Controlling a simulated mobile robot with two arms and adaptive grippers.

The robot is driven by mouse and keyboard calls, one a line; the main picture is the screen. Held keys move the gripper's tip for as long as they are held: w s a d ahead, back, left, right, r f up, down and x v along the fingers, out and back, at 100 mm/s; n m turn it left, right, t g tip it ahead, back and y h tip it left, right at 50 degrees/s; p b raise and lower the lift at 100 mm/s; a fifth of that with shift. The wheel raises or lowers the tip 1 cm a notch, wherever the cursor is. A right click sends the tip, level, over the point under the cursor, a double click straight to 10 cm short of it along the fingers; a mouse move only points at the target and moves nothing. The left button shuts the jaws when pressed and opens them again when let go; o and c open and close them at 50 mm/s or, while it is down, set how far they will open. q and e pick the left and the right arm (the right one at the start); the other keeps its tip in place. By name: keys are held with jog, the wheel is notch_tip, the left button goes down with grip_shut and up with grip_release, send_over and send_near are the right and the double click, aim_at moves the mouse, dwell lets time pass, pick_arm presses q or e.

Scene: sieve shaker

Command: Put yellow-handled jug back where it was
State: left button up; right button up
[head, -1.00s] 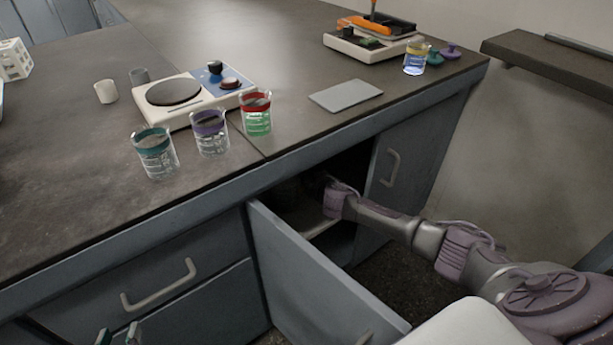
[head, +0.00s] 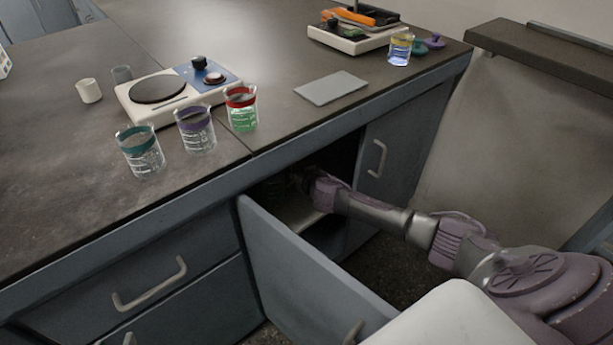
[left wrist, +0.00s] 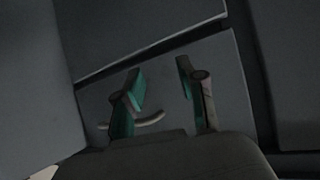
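I cannot make out a yellow-handled jug in any view. My right gripper (head: 302,181) reaches into the open, dark cupboard (head: 318,236) under the bench. Its fingers are lost in shadow, so I cannot tell whether they are open or what they hold. My left gripper (left wrist: 160,92) shows in the left wrist view with its green fingers spread apart and nothing between them. It is in front of a grey drawer front with a curved handle (left wrist: 150,123).
The cupboard door (head: 305,285) stands open beside my right arm. On the bench are beakers with teal (head: 141,155), purple (head: 196,132) and red (head: 241,112) bands, a hotplate (head: 165,95), a grey pad (head: 332,88) and a yellow-banded beaker (head: 400,50) near the right edge.

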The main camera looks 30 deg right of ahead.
pick_arm(q)
jog(key=s+a+f+g+y+p, duration=0.1)
jog(key=s+a+f+g, duration=0.1)
jog(key=s, duration=0.4)
jog(key=s+a+f+g+y+p, duration=0.1)
jog(key=s+a+f+g+p, duration=0.1)
jog(key=s+g, duration=0.4)
jog(key=shift+s+f, duration=0.2)
jog(key=shift+f, duration=0.7)
pick_arm(e)
jog(key=v, duration=1.1)
pick_arm(q)
jog(key=shift+a, duration=0.1)
pick_arm(e)
jog(key=shift+r, duration=0.1)
